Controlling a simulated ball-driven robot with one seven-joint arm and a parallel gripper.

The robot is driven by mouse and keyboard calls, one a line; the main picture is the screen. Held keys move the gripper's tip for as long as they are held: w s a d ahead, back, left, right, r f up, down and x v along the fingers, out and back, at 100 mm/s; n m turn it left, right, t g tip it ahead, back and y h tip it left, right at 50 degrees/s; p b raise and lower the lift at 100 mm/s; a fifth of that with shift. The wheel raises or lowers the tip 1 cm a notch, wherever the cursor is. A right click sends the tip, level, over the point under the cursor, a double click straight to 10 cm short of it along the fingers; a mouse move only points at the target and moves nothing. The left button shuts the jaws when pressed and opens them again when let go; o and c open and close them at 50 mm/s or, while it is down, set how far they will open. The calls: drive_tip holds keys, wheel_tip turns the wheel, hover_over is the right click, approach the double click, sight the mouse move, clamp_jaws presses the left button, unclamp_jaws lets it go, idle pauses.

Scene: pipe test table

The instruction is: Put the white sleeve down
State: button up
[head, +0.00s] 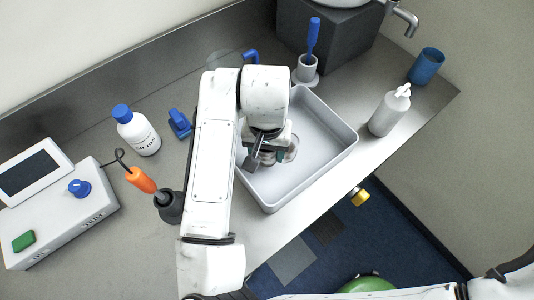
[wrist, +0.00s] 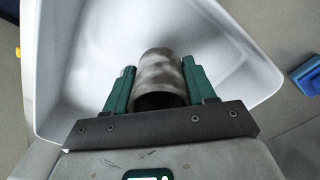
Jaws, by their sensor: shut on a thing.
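My gripper (wrist: 158,64) is shut on a short, hollow sleeve (wrist: 160,75) in the wrist view. The sleeve looks whitish-grey and mottled, with its dark open end facing the wrist camera. A green finger presses on each side of it. In the head view my gripper (head: 268,153) is over the left part of the pale grey tray (head: 325,165). My arm and gripper hide most of the sleeve there. I cannot tell whether the sleeve touches the tray floor.
The tray's right side is empty. Left of it stand a blue clamp-like item (head: 180,123), a white bottle (head: 137,130), an orange-handled tool (head: 141,180) and a control box (head: 60,212). A pump bottle (head: 390,110) and blue cup (head: 426,66) stand right. The bench edge runs in front.

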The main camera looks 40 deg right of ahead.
sight(267, 158)
drive_tip(key=shift+f, duration=1.45)
drive_tip(key=shift+f, duration=0.2)
drive_tip(key=o, duration=1)
drive_tip(key=shift+r, duration=0.1)
drive_tip(key=shift+o, duration=0.2)
wheel_tip(267, 158, up, 12)
drive_tip(key=shift+r+b, duration=0.15)
drive_tip(key=shift+b, duration=0.15)
